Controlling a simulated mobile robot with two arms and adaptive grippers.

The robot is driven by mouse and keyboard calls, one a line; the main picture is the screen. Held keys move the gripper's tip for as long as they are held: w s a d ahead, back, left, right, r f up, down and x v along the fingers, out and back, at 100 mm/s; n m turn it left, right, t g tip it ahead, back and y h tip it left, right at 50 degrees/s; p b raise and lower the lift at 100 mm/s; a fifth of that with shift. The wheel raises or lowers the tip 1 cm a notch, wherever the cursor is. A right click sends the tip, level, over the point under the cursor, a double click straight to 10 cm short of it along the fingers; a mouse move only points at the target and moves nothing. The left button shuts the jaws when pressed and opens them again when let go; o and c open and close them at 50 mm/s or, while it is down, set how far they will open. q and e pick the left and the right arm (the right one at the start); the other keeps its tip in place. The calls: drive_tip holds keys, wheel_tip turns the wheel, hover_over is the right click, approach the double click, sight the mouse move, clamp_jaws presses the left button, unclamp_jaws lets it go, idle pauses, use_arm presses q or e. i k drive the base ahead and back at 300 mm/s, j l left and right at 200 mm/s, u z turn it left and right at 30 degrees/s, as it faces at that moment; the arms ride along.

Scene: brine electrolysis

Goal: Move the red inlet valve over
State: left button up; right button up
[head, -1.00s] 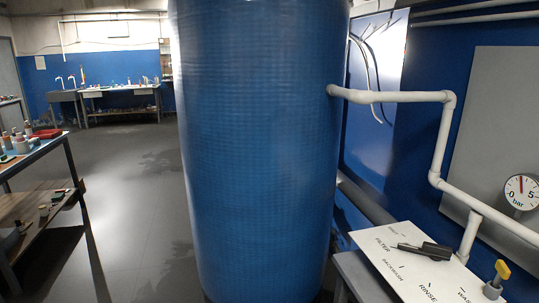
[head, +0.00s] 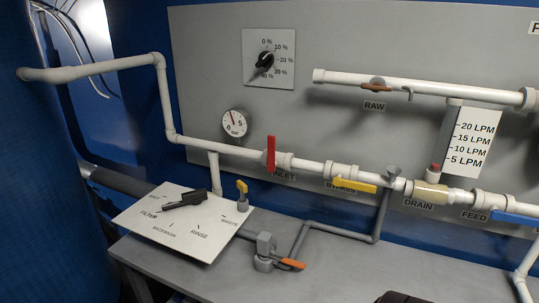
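A yellow bypass handle (head: 354,184) lies along the pipe to the right. A pressure gauge (head: 233,123) is up and left. A white selector plate (head: 184,222) with a black lever and an orange-handled valve (head: 291,263) are below. The grey bench top (head: 340,270) is mostly clear.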

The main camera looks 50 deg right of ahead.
sight(271, 140)
drive_tip(key=l+z, duration=0.1)
drive_tip(key=z, duration=0.4)
drive_tip(key=l+z, duration=0.1)
drive_tip(key=z, duration=0.35)
drive_tip(key=l+z, duration=0.1)
drive_tip(key=z, duration=0.4)
